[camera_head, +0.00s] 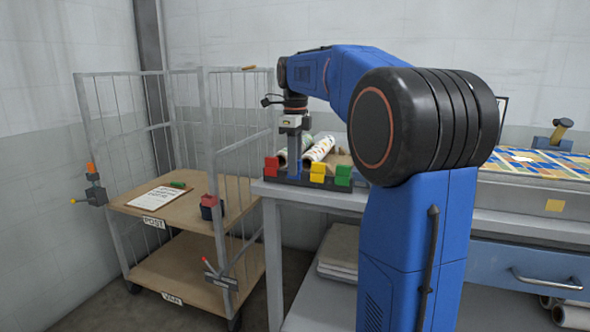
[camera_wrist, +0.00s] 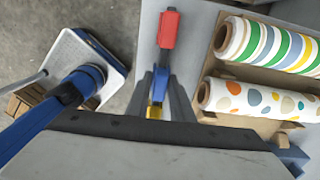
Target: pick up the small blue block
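My gripper (camera_head: 294,165) points straight down over a dark rack (camera_head: 299,181) at the left end of the bench. The small blue block (camera_wrist: 158,88) is between my two dark fingers in the wrist view, one finger on each side of it. The block is partly hidden by the fingers, and I cannot tell whether they press on it or stand slightly apart. It appears to be still down at the rack. A red block (camera_head: 271,166) stands to its left, a yellow block (camera_head: 317,172) and a green block (camera_head: 343,175) to its right.
Patterned rolls (camera_wrist: 245,98) lie close beside the rack. A wire-sided trolley (camera_head: 185,223) stands to the left, with a clipboard (camera_head: 157,198), a green object (camera_head: 178,185) and a red block in a dark holder (camera_head: 211,207). A gap separates trolley and bench.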

